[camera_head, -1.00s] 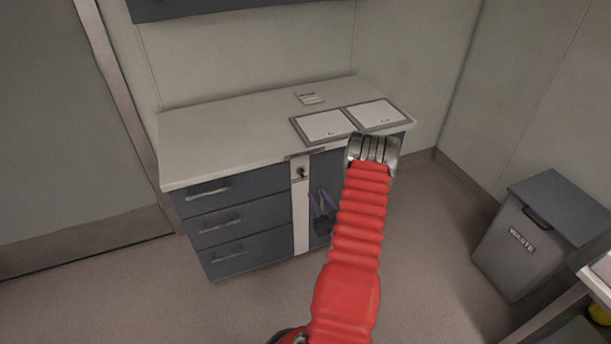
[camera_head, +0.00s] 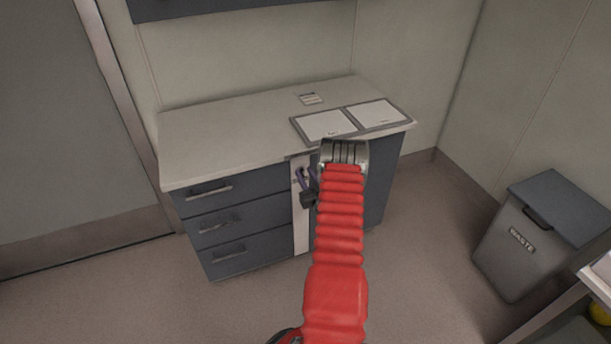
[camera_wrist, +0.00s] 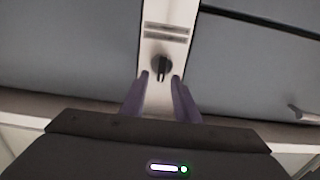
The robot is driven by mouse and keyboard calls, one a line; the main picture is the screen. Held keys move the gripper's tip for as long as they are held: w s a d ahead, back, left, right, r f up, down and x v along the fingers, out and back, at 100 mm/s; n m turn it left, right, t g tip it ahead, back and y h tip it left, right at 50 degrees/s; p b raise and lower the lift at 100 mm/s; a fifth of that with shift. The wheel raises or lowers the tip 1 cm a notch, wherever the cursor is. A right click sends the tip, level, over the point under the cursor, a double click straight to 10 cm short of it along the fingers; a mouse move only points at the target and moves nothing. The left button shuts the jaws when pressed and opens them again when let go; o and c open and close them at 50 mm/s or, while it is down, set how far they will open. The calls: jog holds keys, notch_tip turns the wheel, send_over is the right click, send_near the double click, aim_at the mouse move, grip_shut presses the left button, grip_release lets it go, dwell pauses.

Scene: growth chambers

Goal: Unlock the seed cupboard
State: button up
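The cupboard door (camera_head: 378,185) is the dark blue front right of the drawers, partly hidden behind my red arm; it looks closed. A pale upright strip (camera_head: 301,235) runs between door and drawers. In the wrist view, a dark lock knob or key (camera_wrist: 161,67) stands out from this strip, below a small label plate (camera_wrist: 166,34). In the head view my gripper covers it. My gripper (camera_head: 304,171) is at the strip's upper part. Its two purple fingers are apart and empty in the wrist view (camera_wrist: 160,82), with their tips just short of the knob, one on either side.
The drawers (camera_head: 235,225) with bar handles are left of the strip. The worktop (camera_head: 225,130) overhangs close above my gripper and carries two framed sheets (camera_head: 325,125) and a small card (camera_head: 309,98). A waste bin (camera_head: 520,245) stands right. Floor in front is clear.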

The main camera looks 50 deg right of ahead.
jog(key=shift+w, duration=0.1)
jog(key=shift+c, duration=0.3)
grip_shut()
jog(key=shift+d, duration=0.1)
